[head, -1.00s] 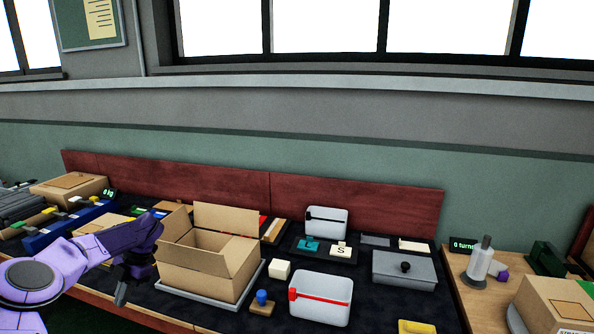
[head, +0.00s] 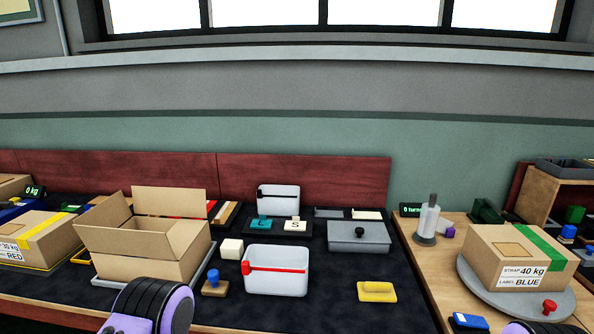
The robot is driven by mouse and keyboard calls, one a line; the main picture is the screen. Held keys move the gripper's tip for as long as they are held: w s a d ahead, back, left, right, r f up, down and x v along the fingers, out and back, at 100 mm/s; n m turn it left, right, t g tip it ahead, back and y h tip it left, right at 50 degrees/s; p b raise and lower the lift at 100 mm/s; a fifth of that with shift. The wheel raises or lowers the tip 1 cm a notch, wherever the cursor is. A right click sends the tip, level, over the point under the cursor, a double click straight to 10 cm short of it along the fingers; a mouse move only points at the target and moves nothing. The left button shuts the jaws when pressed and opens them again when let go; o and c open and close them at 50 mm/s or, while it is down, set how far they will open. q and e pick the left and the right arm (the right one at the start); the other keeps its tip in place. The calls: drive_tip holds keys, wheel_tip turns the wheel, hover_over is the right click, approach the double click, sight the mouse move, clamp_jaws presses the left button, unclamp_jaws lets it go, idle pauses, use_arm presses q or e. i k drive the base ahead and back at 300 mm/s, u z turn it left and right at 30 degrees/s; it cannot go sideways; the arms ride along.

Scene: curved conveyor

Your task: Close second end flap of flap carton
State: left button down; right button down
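The flap carton (head: 135,268) stands open at the left of the dark bench on a pale plate (head: 98,281). Its back flap (head: 168,201) stands up, and a left flap (head: 103,214) stands up at the left side. A flap (head: 188,238) at the right end slants up. The front flap (head: 120,240) leans outward over the front wall. The inside shows between the flaps. Neither gripper's fingers show.
A white bin with a red band (head: 276,283), a blue-knobbed block (head: 214,284) and a cream cube (head: 231,249) stand right of the carton. A grey lidded box (head: 359,237) is further right. A strapped carton (head: 515,257) sits on a turntable (head: 480,287). A labelled carton (head: 35,238) stands to the left.

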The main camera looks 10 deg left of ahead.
sight(114, 210)
drive_tip(key=u, duration=1.55)
drive_tip(key=k, duration=0.65)
drive_tip(key=z, duration=0.25)
drive_tip(key=i, duration=0.9)
drive_tip(key=u, duration=0.1)
